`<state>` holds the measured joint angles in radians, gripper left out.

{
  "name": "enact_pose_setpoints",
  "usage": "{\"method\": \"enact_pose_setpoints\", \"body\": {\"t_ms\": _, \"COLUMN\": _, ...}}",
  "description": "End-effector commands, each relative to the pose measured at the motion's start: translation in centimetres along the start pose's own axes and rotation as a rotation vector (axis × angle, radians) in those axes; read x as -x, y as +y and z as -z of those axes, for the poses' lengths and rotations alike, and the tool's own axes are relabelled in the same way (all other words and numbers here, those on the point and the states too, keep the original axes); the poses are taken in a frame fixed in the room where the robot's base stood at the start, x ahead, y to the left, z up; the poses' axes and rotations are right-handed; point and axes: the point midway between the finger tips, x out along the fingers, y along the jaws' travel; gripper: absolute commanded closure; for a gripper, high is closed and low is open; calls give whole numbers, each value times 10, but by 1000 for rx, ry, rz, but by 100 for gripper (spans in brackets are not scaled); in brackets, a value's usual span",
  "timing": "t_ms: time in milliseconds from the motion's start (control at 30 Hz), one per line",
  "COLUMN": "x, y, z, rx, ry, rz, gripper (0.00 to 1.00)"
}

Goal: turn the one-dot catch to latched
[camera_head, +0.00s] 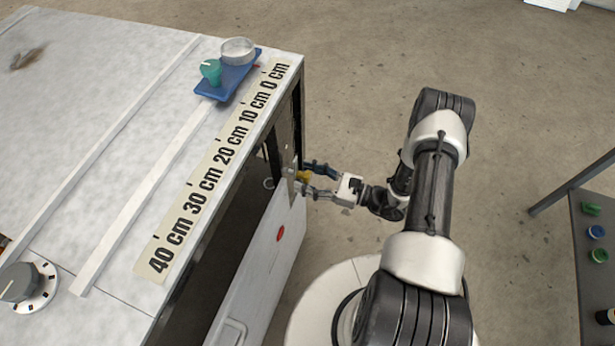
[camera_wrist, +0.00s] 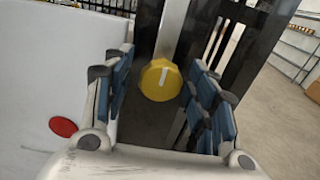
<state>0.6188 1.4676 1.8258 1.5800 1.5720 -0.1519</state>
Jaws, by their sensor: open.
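A yellow knob (camera_wrist: 160,80) with a short white line on its face shows in the wrist view, in front of a dark upright post. No dot can be made out on or beside it. In the head view the knob (camera_head: 304,176) is a small yellow patch at the cabinet's right side, partly hidden by my fingers. My gripper (camera_head: 308,178) is open there, reaching in from the right. In the wrist view the blue-padded fingers of my gripper (camera_wrist: 160,103) stand left and right of the knob, with gaps visible on both sides.
A white panel (camera_head: 262,258) with a red oval stands out from the cabinet (camera_head: 75,90), a dark gap behind it. On top are a blue tray (camera_head: 228,85), a teal knob (camera_head: 211,71) and a grey dial (camera_head: 18,283). A side table (camera_head: 585,240) is at right.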

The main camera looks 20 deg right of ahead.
Motion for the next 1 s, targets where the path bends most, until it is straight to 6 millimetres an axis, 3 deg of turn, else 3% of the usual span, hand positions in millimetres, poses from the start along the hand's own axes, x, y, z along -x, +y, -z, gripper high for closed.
{"method": "enact_pose_setpoints", "body": {"t_ms": 300, "x": -2, "y": 0, "z": 0, "rx": 0, "ry": 0, "rz": 1, "gripper": 48}}
{"method": "enact_pose_setpoints", "body": {"t_ms": 1000, "x": -2, "y": 0, "z": 0, "rx": 0, "ry": 0, "rz": 0, "gripper": 95}}
